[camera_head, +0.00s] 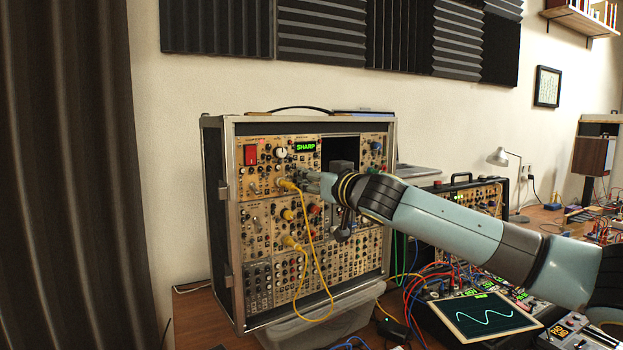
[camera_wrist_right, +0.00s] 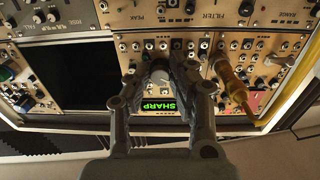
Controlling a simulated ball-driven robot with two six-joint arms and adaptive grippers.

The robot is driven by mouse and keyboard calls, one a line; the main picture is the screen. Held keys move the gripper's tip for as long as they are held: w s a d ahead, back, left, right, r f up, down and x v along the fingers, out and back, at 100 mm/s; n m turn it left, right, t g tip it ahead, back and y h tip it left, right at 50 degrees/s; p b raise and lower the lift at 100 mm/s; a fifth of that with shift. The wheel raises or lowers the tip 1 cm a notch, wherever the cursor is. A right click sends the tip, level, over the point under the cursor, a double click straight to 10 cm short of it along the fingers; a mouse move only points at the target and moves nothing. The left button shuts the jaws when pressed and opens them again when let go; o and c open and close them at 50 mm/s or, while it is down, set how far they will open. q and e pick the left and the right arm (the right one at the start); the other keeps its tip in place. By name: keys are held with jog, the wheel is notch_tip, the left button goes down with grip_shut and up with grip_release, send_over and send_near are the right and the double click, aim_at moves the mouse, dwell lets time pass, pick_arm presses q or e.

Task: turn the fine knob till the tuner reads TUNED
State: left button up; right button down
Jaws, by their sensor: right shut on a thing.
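The tuner display (camera_head: 306,147) on the upper part of the synth case (camera_head: 240,220) reads SHARP in green. It also shows, upside down, in the right wrist view (camera_wrist_right: 159,105). My right gripper (camera_head: 308,178) reaches in from the right, just below the display. In the right wrist view its two fingers (camera_wrist_right: 160,76) are closed around the fine knob (camera_wrist_right: 160,67), a small knob with a pale part. In the head view the gripper hides this knob. A larger white knob (camera_head: 281,153) sits left of the display. My left gripper is not in view.
A yellow cable (camera_head: 309,255) hangs from a yellow plug (camera_wrist_right: 234,88) close beside the gripper. A dark open bay (camera_wrist_right: 75,75) lies right of the display in the head view. Cables, a screen (camera_head: 484,317) and a lamp (camera_head: 503,158) crowd the right side.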

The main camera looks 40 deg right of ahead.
jog(key=shift+n, duration=0.4)
jog(key=n+p, duration=0.1)
jog(key=n, duration=0.4)
jog(key=n+p, duration=0.2)
jog(key=n, duration=0.4)
jog(key=shift+d+n+t+y, duration=0.1)
jog(key=shift+n+t+y, duration=0.2)
jog(key=shift+f, duration=0.1)
jog(key=c, duration=1.2)
grip_release()
jog(key=shift+s, duration=0.15)
jog(key=s, duration=0.4)
jog(key=s+a, duration=0.1)
jog(key=s, duration=0.2)
jog(key=s+a, duration=0.1)
jog(key=s, duration=0.3)
jog(key=shift+s+a+f, duration=0.15)
jog(key=shift+s, duration=0.15)
